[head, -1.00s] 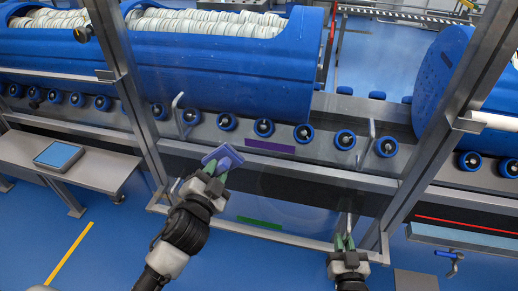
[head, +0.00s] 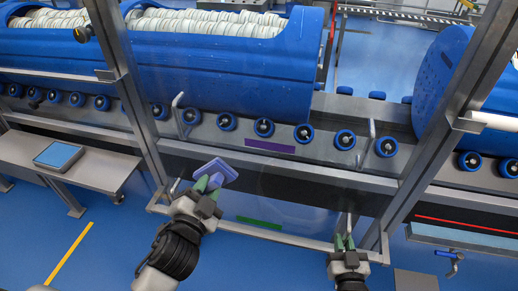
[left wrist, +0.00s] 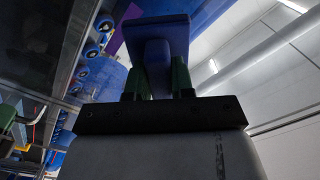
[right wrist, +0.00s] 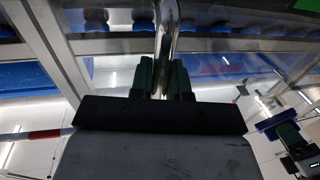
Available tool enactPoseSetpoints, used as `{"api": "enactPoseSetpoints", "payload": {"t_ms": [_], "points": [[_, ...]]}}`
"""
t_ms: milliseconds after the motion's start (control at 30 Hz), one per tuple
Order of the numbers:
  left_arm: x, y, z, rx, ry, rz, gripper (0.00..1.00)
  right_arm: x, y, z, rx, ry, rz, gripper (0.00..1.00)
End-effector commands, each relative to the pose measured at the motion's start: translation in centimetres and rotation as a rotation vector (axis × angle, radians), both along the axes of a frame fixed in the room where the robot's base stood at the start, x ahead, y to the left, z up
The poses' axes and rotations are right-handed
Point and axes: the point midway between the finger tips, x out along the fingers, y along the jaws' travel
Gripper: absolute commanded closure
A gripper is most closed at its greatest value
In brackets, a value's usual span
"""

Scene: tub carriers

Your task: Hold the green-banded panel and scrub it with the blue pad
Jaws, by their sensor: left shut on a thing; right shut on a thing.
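The green-banded panel is clear, with a green band (head: 258,222) along its lower edge, in the metal frame before me. My left gripper (head: 208,184) is shut on the blue pad (head: 222,169) in front of the panel's left part. The pad also shows above the fingers in the left wrist view (left wrist: 155,42). I cannot tell whether its face touches the panel. My right gripper (head: 344,242) is shut on an upright metal handle (right wrist: 166,40) at the panel's lower right.
A purple band (head: 270,146) and two bent metal handles (head: 178,115) (head: 371,142) show higher up. Behind stand blue tubs (head: 225,70) over a row of rollers (head: 264,128). A bench (head: 105,166) holding a light-blue tray (head: 58,156) stands left.

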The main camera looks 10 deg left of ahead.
Motion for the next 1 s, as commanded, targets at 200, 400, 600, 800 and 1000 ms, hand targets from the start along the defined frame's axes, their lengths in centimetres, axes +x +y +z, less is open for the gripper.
{"api": "enactPoseSetpoints", "payload": {"t_ms": [200,400,600,800,1000], "points": [[0.0,0.0,0.0,-0.001,0.0,0.0,0.96,-0.1,-0.1,-0.3,-0.007,0.008,0.0,1.0],[0.0,0.0,0.0,-0.001,0.0,0.0,0.96,-0.1,-0.1,-0.3,-0.005,0.006,0.0,0.62],[0.0,0.0,0.0,-0.001,0.0,0.0,0.96,0.0,0.0,-0.1,-0.003,0.004,0.0,0.54],[0.0,0.0,0.0,-0.001,0.0,0.0,0.96,-0.5,-0.1,-0.2,-0.002,0.004,0.0,0.54],[0.0,0.0,0.0,-0.001,0.0,0.0,0.96,-3.6,-0.7,-0.2,-0.002,0.007,0.0,0.54]]}}
